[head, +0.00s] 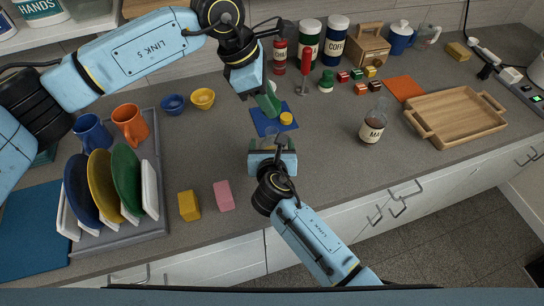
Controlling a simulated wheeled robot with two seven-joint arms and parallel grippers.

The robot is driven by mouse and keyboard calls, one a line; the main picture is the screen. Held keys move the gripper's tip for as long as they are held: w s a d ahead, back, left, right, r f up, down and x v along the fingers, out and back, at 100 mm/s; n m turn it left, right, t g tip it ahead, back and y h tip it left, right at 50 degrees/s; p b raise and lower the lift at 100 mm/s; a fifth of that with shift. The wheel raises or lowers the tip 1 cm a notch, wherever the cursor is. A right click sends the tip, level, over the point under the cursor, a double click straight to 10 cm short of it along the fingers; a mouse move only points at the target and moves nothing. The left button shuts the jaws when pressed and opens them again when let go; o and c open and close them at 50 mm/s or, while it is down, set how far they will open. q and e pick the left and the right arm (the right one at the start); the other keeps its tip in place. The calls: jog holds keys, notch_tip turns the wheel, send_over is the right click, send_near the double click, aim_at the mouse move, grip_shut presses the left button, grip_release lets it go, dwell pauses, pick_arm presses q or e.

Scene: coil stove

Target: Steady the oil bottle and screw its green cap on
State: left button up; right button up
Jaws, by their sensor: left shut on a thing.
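My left gripper (262,94) is shut on a green piece (269,103) that looks like the green cap, held over the back of a blue mat. My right gripper (272,156) is at the front of that mat, low over the counter. A clear, faintly amber shape (270,140), which may be the oil bottle, shows at its fingers, apart from the green piece. The fingers and wrist hide most of it, and I cannot tell whether they grip it.
The blue mat (264,122) bears a yellow cap (286,118). A labelled bottle (374,122) and a wooden tray (462,138) stand to the right. A dish rack (118,238), a yellow block (189,206) and a pink block (223,195) are left. The counter right of my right gripper is clear.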

jog(key=c, duration=1.5)
pick_arm(q)
jog(key=shift+f, duration=2.45)
pick_arm(e)
jog(key=shift+o, duration=0.2)
pick_arm(q)
jog(key=shift+f, duration=0.1)
jog(key=shift+f, duration=0.8)
jog(key=shift+f, duration=0.55)
